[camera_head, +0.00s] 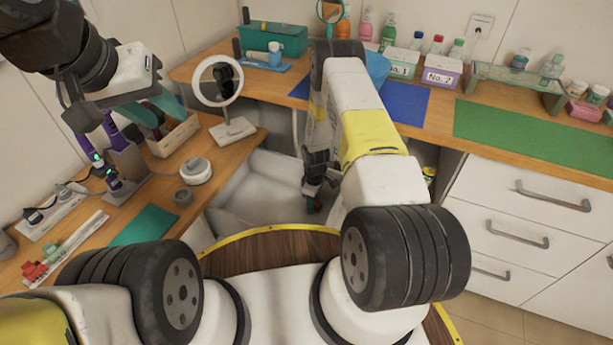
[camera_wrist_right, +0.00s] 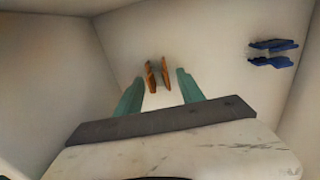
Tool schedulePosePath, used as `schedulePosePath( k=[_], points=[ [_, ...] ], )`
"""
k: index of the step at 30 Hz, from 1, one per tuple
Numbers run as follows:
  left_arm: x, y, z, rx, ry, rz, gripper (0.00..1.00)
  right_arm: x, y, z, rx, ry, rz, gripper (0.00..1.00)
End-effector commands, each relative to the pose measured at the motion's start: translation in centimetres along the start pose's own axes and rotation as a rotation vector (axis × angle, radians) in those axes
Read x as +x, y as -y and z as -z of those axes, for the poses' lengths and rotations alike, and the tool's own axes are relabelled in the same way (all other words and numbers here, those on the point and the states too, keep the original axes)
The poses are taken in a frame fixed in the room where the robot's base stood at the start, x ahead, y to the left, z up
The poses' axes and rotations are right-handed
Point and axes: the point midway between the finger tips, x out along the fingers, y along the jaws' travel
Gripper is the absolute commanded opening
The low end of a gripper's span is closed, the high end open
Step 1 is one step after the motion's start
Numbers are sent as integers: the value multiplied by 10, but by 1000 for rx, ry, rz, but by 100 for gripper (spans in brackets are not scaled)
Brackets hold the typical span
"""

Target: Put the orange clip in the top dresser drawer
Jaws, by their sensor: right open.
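In the right wrist view the orange clip (camera_wrist_right: 152,78) lies on the pale floor of a white bin or basin. My right gripper (camera_wrist_right: 159,90) is open, with its teal fingers on either side of the clip's near end and gaps on both sides. In the head view my right gripper (camera_head: 314,202) reaches down into the white space between the counters, its tips mostly hidden. The white dresser's top drawer (camera_head: 490,188) is shut at the right. My left gripper (camera_head: 158,112) is above the left counter, its jaw opening unclear.
A blue clip (camera_wrist_right: 272,54) lies to the right of the orange one. Pale walls of the white bin (camera_head: 232,205) surround the right gripper. A ring mirror (camera_head: 240,128) stands on the left counter. A green mat (camera_head: 545,135) lies clear above the dresser.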

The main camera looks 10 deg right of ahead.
Motion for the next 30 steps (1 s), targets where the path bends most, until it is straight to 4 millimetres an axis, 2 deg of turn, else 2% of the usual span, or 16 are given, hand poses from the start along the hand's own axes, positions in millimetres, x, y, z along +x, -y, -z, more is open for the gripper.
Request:
schedulePosePath(
  k=[5,15,26,29,30],
  points=[
    [0,0,0,0,0,0,36,-15,-1,1,0,-1,-2,46],
    [0,0,0,0,0,0,36,-87,-1,1,1,-3,-2,46],
    [0,0,0,0,0,0,36,-134,-3,2,14,-7,-8,46],
    [0,0,0,0,0,0,36,-171,-9,5,60,-28,-28,46],
    [0,0,0,0,0,0,36,-192,-11,6,88,-40,-39,46]
  ],
)
